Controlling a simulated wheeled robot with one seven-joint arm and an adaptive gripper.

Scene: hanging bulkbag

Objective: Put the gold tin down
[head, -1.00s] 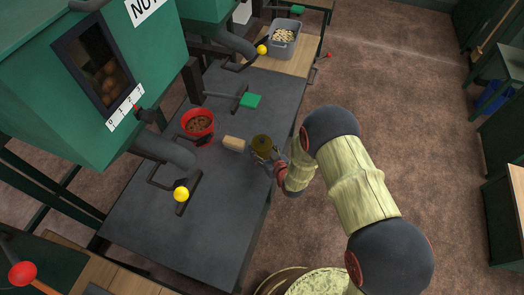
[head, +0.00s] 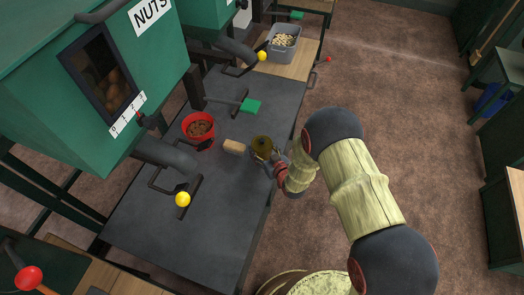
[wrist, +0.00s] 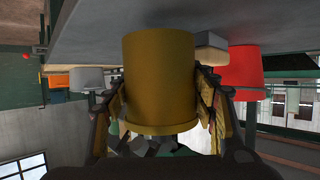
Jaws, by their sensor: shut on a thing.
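The gold tin (head: 261,143) is at the right edge of the dark grey table (head: 222,215), to the right of a pale wooden block (head: 236,147). In the wrist view, which shows the scene upside down, the tin (wrist: 160,75) fills the middle. My gripper (head: 272,155) is shut on its sides, with one finger on each side in the wrist view (wrist: 160,90). The tin is upright and close to the tabletop. I cannot tell whether its base touches the table.
A red bucket (head: 198,128) of brown nuts stands left of the block. Levers with a yellow knob (head: 182,199) and a green handle (head: 250,106) lie over the table. A green NUTS hopper (head: 150,75) overhangs the left. The table's front part is bare.

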